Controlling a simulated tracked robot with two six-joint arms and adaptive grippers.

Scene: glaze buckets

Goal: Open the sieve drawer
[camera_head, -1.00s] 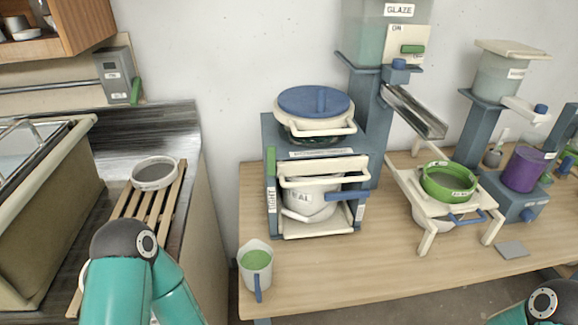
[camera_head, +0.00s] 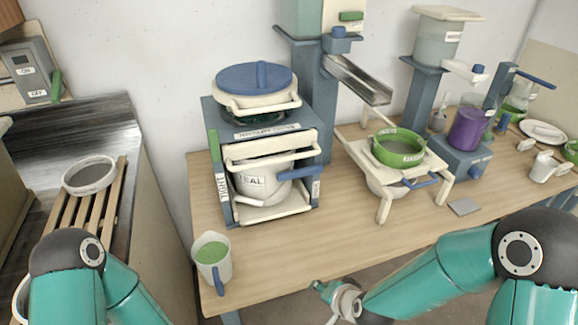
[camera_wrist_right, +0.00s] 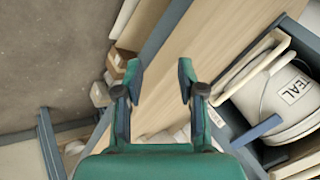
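No part is legibly marked as a sieve drawer. My right gripper (camera_head: 335,299) is low in front of the table edge, apart from both. The right wrist view shows this gripper (camera_wrist_right: 160,82) open and empty, with the bucket (camera_wrist_right: 275,105) to its right. My left gripper is hidden.
A green-filled jug (camera_head: 212,260) stands at the table's front left corner. A purple container (camera_head: 467,129) stands at the right. A metal chute (camera_head: 358,80) slopes down above the stand. The table front between jug and stand (camera_head: 300,235) is clear.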

